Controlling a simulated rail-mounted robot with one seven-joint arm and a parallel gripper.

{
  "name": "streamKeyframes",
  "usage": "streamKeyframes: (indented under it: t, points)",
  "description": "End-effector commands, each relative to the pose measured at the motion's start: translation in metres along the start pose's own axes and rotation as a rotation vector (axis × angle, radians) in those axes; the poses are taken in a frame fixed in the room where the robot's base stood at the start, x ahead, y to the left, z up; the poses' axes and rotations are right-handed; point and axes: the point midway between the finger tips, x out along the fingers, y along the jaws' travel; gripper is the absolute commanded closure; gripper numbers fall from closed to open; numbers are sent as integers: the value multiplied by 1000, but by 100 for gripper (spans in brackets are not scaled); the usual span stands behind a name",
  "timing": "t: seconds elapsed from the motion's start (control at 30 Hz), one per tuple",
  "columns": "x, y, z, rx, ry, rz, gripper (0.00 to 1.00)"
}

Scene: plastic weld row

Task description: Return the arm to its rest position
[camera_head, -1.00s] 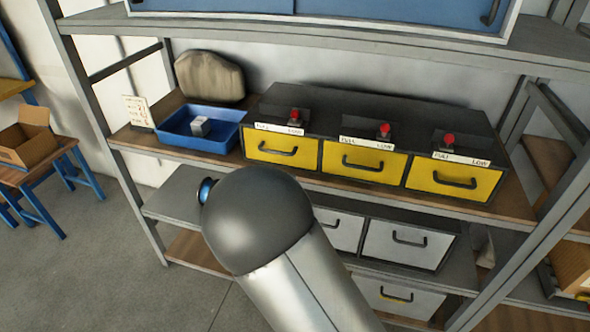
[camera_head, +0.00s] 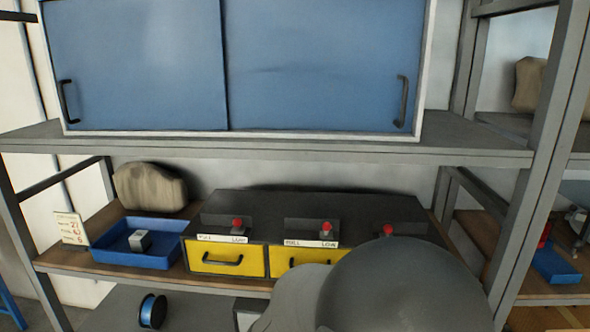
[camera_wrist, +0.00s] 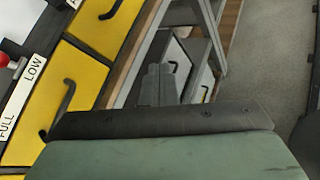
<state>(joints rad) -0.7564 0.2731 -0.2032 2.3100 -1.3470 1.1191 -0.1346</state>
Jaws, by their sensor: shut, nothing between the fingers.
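My gripper (camera_wrist: 157,76) shows in the wrist view as two grey fingers close together beyond the dark green wrist housing. It is shut and empty. It points past the yellow drawers (camera_wrist: 92,50) toward the lower shelf and floor, touching nothing that I can see. In the head view my rounded grey arm link fills the lower right and covers part of the yellow drawer row (camera_head: 225,258). The gripper itself is hidden there.
A blue cabinet (camera_head: 140,65) stands on the upper shelf (camera_head: 300,150). A blue tray (camera_head: 165,260) with a small grey block (camera_head: 140,240) sits left of the drawers. A blue spool (camera_head: 152,310) is below. Shelf posts (camera_head: 545,150) rise at right. Grey floor (camera_wrist: 265,60) is open beyond.

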Motion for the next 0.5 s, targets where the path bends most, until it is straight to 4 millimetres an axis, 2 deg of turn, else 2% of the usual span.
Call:
streamKeyframes:
  t: [0.03, 0.1, 0.2, 0.23, 0.33, 0.5]
  points:
    - [8, -30, 28, 145, 30, -153, 100]
    - [7, -74, 50, 358, 80, -370, 100]
    - [-11, -126, 66, 673, 149, -652, 100]
    - [-18, -137, 69, 767, 168, -727, 100]
    - [-45, -160, 71, 1053, 228, -937, 100]
    - [-77, -167, 70, 1386, 298, -1147, 100]
